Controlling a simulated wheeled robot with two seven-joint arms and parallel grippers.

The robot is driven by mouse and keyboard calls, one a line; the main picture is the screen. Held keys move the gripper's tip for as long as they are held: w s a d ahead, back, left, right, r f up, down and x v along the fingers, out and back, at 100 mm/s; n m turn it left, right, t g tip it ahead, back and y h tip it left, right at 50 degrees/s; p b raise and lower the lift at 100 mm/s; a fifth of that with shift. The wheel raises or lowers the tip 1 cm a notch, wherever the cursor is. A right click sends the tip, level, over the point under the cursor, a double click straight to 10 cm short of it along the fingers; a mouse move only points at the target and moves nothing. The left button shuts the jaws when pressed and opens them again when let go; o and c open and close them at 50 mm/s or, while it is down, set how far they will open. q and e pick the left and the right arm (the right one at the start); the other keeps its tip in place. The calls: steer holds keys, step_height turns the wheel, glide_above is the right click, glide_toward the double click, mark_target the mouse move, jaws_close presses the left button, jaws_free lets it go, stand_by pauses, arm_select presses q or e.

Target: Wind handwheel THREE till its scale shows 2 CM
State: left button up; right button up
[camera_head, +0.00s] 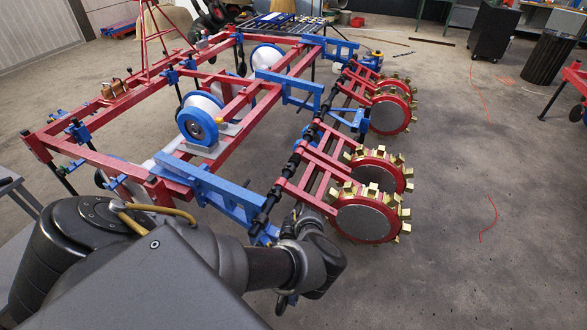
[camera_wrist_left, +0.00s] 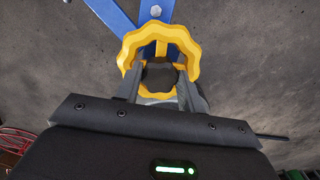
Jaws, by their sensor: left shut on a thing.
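A yellow handwheel (camera_wrist_left: 187,46) with a wavy rim and a dark knobbed hub (camera_wrist_left: 159,76) shows in the left wrist view, in front of blue frame bars. My left gripper (camera_wrist_left: 158,88) is shut on this handwheel, with its fingers on either side of the dark hub. No number on the wheel can be read, and no scale reading can be made out. In the head view my left arm reaches to the near end of the planter (camera_head: 222,187), beside the blue end bar. The handwheel is not discernible there. My right gripper is in neither view.
Red punch wheels with brass-coloured teeth (camera_head: 367,220) stand just right of my left wrist. Red and blue frame beams lie beyond it. The concrete floor at the right is open, with a thin red cord (camera_head: 489,220) on it.

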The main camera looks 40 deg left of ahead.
arm_select(q)
steer(key=shift+w+a+r, duration=0.1)
steer(key=shift+w, duration=0.05)
stand_by(0.3)
steer(key=o, duration=1)
steer(key=shift+c, duration=0.2)
step_height(320, 180, up, 11)
steer(key=p, duration=0.9)
steer(key=shift+f, duration=0.2)
